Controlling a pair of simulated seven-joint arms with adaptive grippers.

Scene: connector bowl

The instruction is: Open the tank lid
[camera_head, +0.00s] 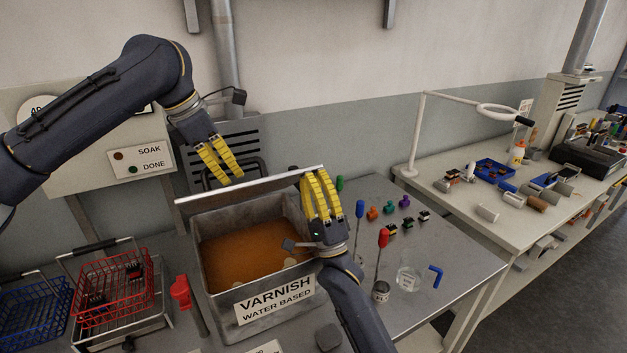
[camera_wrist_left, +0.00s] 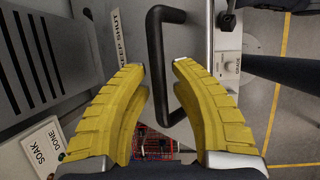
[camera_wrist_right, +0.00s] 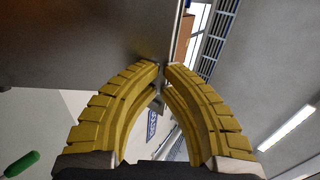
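The grey tank (camera_head: 262,318), labelled VARNISH WATER BASED, holds brown liquid. Its metal lid (camera_head: 262,182) stands raised along the tank's back edge. The lid's black handle (camera_wrist_left: 156,60) shows in the left wrist view, near a KEEP SHUT label. My left gripper (camera_head: 226,178) is open above and behind the lid, its fingers on either side of the handle's lower part in its wrist view, not closed on it. My right gripper (camera_head: 312,178) is at the lid's right end, fingertips together (camera_wrist_right: 163,66) by the lid's corner; exact contact is hidden.
Red (camera_head: 112,290) and blue (camera_head: 35,312) wire baskets stand left of the tank. A red-handled tool (camera_head: 181,292) is beside it. Screwdrivers, small coloured connectors (camera_head: 389,208) and a glass jar (camera_head: 408,280) lie to its right. A control panel with SOAK and DONE lights (camera_head: 138,160) is behind.

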